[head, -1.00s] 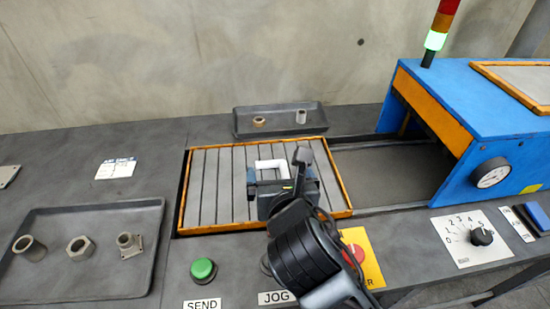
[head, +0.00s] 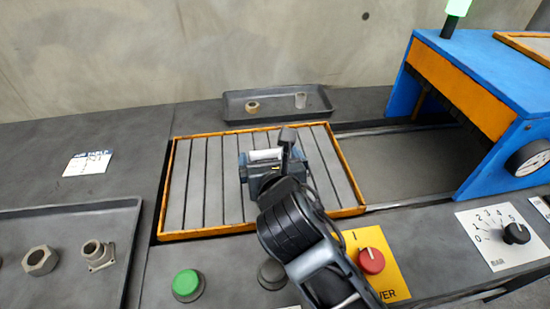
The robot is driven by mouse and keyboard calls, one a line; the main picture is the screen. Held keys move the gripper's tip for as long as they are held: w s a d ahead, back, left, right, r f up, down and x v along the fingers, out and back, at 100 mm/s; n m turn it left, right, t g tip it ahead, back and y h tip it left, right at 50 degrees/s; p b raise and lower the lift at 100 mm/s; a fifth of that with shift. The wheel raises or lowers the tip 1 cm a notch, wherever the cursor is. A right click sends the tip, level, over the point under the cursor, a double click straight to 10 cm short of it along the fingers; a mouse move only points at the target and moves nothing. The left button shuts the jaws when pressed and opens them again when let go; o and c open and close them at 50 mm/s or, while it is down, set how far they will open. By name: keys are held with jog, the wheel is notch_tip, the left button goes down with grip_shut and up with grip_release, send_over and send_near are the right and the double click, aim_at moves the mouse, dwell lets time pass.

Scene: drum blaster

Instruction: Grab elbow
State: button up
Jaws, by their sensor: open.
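No part shows a clear elbow bend, so I cannot tell which one is the elbow. In the left tray (head: 62,275) are a hex nut-like part (head: 40,260) and a flanged fitting (head: 97,254); another part is cut off at the left edge. My gripper (head: 265,158) is over the slatted bed (head: 205,190), in front of the back tray and apart from both trays. It is open, and I see no part held; its fingertips are partly hidden.
A blue machine (head: 480,75) with an orange-edged opening stands right of the bed. A green button (head: 187,284), a red knob (head: 371,260) and a dial panel (head: 505,236) line the front. A paper label (head: 88,163) lies on the bare counter at left.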

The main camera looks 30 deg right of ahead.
aim_at(269, 153)
jog(key=x, duration=0.2)
jog(key=f+x, duration=0.1)
jog(key=x, duration=0.2)
jog(key=shift+s+d, duration=0.1)
jog(key=shift+s, duration=0.1)
jog(key=c, duration=0.9)
jog(key=shift+r, duration=0.1)
jog(key=shift+r, duration=0.1)
